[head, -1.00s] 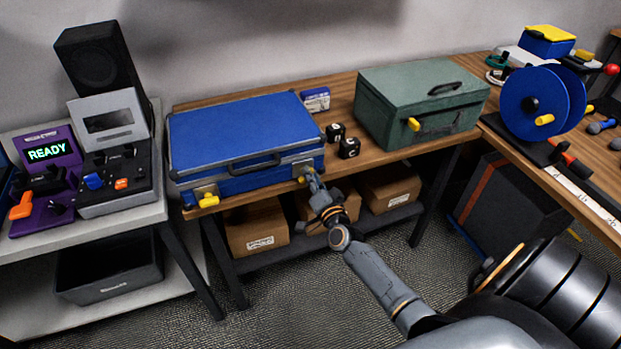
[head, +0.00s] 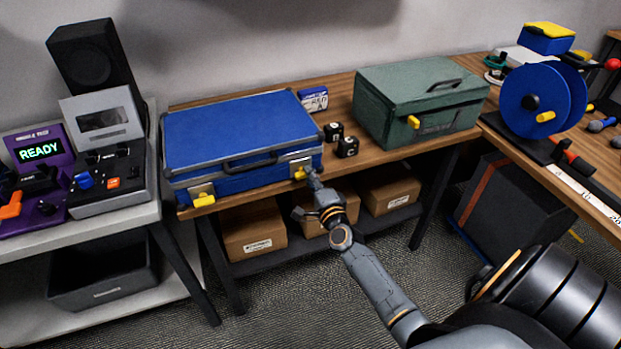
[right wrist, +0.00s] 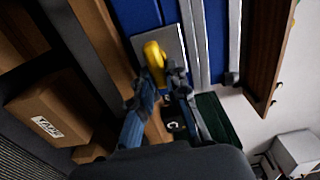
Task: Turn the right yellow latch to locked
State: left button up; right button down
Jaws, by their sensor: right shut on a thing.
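The blue case (head: 235,130) lies closed on the wooden bench, with a dark handle on its front. Its right yellow latch (head: 299,173) sits on a silver plate at the front right corner. My right gripper (head: 308,174) reaches it from the front. In the right wrist view the yellow latch (right wrist: 155,60) shows at the tips of my right gripper (right wrist: 163,85), which is shut on it. The fingers hide part of the latch. The left yellow latch (head: 203,199) is at the front left corner, with nothing touching it. My left gripper is not in view.
A green metal box (head: 405,90) with a yellow latch stands right of the case. Two small black cubes (head: 346,147) and a small blue box (head: 313,99) lie between them. Cardboard boxes (head: 253,230) fill the shelf below. A blue reel (head: 530,102) stands farther right.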

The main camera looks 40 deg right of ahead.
dwell(0.5)
jog(key=c, duration=1.3)
grip_release()
jog(key=v, duration=1.2)
jog(key=shift+f, duration=0.1)
jog(key=s+a+f+n+g+y, duration=0.1)
jog(key=s+a+f+n+g, duration=0.2)
jog(key=f, duration=0.7)
jog(key=s+a+f+n+g+y, duration=0.2)
jog(key=s+a+f+n, duration=0.15)
jog(key=f, duration=0.55)
jog(key=s+a+f+n+g+y, duration=0.15)
jog(key=s+f+n, duration=0.25)
jog(key=f, duration=0.6)
jog(key=s+a+f+n+g, duration=0.1)
jog(key=s+f+n+g, duration=0.2)
jog(key=s+f, duration=0.3)
jog(key=s+a+f+n+g, duration=0.1)
jog(key=s+f+n+g, duration=0.2)
jog(key=s, duration=1)
jog(key=s+a+f+n+g, duration=0.2)
jog(key=s+f+n+g, duration=0.2)
jog(key=s+f, duration=0.5)
jog(key=shift+s+a+f+n, duration=0.1)
jog(key=shift+s+n, duration=0.2)
jog(key=shift+n, duration=0.35)
jog(key=shift+s+a+f+n, duration=0.15)
jog(key=shift+s+n, duration=0.2)
jog(key=shift+n, duration=0.25)
